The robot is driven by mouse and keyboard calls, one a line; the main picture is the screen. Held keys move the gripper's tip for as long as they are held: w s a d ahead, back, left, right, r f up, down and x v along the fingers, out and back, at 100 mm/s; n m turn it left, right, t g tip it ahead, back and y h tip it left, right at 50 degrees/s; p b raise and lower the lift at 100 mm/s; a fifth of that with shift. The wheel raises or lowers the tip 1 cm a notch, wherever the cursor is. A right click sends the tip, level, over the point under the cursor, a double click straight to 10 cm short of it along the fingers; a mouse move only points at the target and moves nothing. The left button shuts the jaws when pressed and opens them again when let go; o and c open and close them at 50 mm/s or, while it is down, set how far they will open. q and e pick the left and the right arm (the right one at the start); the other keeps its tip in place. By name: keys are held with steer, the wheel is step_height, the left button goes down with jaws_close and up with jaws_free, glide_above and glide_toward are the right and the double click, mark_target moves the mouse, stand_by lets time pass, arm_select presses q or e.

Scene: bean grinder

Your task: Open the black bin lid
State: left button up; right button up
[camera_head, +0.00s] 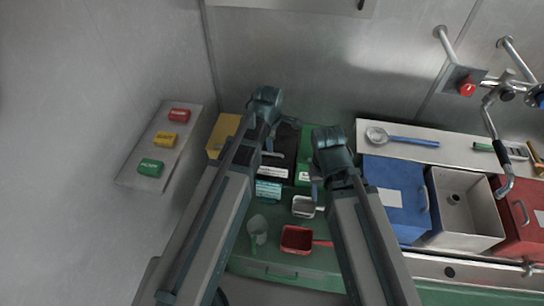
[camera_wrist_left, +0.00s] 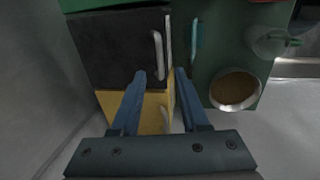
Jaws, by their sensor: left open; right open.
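The black bin (camera_head: 285,150) stands between the yellow bin (camera_head: 222,130) and the green bin (camera_head: 304,160) in the head view, partly hidden by my left arm. In the left wrist view its dark lid (camera_wrist_left: 115,45) looks closed, with a light bar handle (camera_wrist_left: 158,48) along one edge. My left gripper (camera_wrist_left: 160,74) is open and empty, its fingers over the boundary of the black and yellow bins, with the handle just beyond the fingertips. It also shows in the head view (camera_head: 264,132). My right gripper (camera_head: 317,183) is open near the green bin; its fingers are partly hidden.
A blue bin (camera_head: 395,195) stands to the right. A bowl of brown contents (camera_wrist_left: 236,88) shows in the left wrist view.

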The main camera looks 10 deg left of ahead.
arm_select(q)
steer(key=f+b, duration=0.2)
steer(key=f, duration=0.1)
steer(key=w+f+b, duration=0.1)
steer(key=f+b, duration=0.2)
steer(key=shift+w+f+b, duration=0.15)
steer(key=shift+f+b, duration=0.15)
steer(key=shift+f, duration=0.05)
steer(key=shift+r, duration=0.1)
steer(key=shift+c, duration=0.3)
jaws_close()
stand_by(0.7)
